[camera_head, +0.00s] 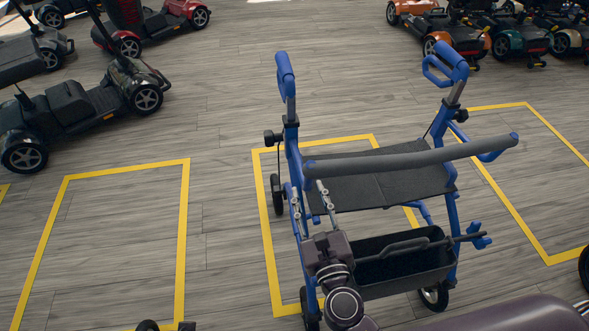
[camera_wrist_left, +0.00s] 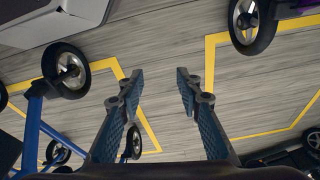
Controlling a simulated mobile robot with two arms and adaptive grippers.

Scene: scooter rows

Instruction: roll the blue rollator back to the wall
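The blue rollator (camera_head: 454,215) stands upright in the middle of the head view, with blue handles, a grey backrest bar, a black seat and a black basket. Its left wheels are over a yellow-outlined floor bay. My right gripper (camera_head: 308,188) is at the rollator's left side frame, fingers apart; I cannot tell whether they touch the frame. In the left wrist view my left gripper (camera_wrist_left: 159,76) is open and empty, with bare floor between its fingertips. Part of a blue frame with black wheels (camera_wrist_left: 31,135) shows at left there. No wall is in view.
A black scooter (camera_head: 70,105) stands at left, a red scooter (camera_head: 150,22) behind it. An orange scooter (camera_head: 440,28) and others stand at the back right. Floor behind the rollator is clear. A wheel (camera_wrist_left: 252,22) is near the top right of the left wrist view.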

